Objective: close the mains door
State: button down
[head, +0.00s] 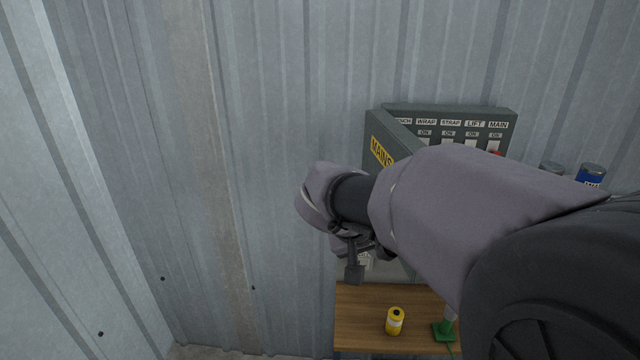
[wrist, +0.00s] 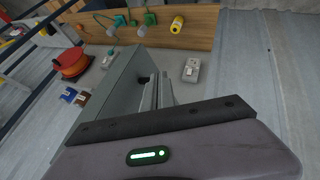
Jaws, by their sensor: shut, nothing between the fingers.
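The mains door (head: 380,138) is a grey-green panel with a yellow MAINS label. It stands open, swung out from the left side of the grey-green mains box (head: 450,112) on the wall. My arm hides the door's lower part and much of the box's switches in the head view. In the wrist view the door (wrist: 112,90) is the grey panel just left of my gripper (wrist: 158,88). The gripper is shut and empty, its fingers close beside the door's edge; I cannot tell whether they touch it. In the head view my arm reaches to the door's left.
An orange reel (wrist: 70,63) shows in the wrist view. The corrugated wall (head: 260,150) left of the door is bare.

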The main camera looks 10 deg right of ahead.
jog(key=w+d+f, duration=0.1)
jog(key=d+f, duration=0.2)
jog(key=d, duration=0.3)
jog(key=shift+w+f+p, duration=0.25)
jog(key=shift+f+p, duration=0.1)
jog(key=shift+f, duration=0.05)
